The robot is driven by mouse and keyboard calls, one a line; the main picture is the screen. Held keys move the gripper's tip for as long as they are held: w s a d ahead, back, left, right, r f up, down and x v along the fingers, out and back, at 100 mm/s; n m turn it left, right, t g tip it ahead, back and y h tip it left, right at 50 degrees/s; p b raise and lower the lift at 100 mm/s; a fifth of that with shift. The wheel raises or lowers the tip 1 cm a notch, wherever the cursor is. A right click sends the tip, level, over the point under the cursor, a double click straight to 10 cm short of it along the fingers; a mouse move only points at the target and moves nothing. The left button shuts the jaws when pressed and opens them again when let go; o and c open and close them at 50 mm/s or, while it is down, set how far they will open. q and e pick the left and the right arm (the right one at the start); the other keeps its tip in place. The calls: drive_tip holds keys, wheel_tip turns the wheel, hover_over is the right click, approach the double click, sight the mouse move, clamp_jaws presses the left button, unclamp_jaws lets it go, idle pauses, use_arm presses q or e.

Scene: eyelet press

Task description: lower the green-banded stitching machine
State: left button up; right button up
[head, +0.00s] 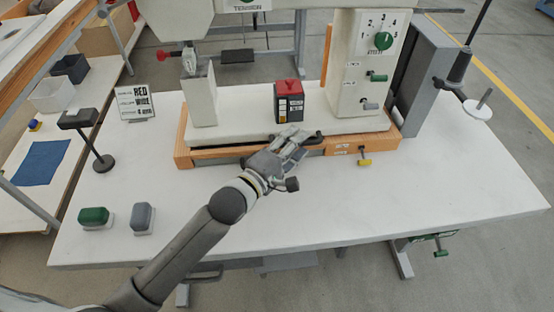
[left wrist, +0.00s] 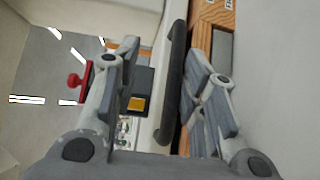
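The cream stitching machine (head: 362,75) stands on the white table in an orange wooden base (head: 345,146). Its top is cut off in the head view, and I cannot make out a clear green band. A dark gap shows between the bed (head: 235,130) and the base. A dark handle bar (head: 312,138) sits along the bed's front edge; it also shows in the left wrist view (left wrist: 172,85). My left gripper (head: 292,143) is open at this bar, which lies between its spread fingers in the left wrist view. I cannot tell whether they touch it. My right gripper is out of view.
A red-topped black box (head: 289,104) stands on the bed. A yellow knob (head: 364,162) is right of the gripper. A sign (head: 134,103), a black stand (head: 103,155), and green (head: 93,216) and grey (head: 142,216) buttons are left. The front right tabletop is clear.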

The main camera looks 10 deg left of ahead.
use_arm(q)
drive_tip(key=v, duration=1)
drive_tip(key=shift+s, duration=0.3)
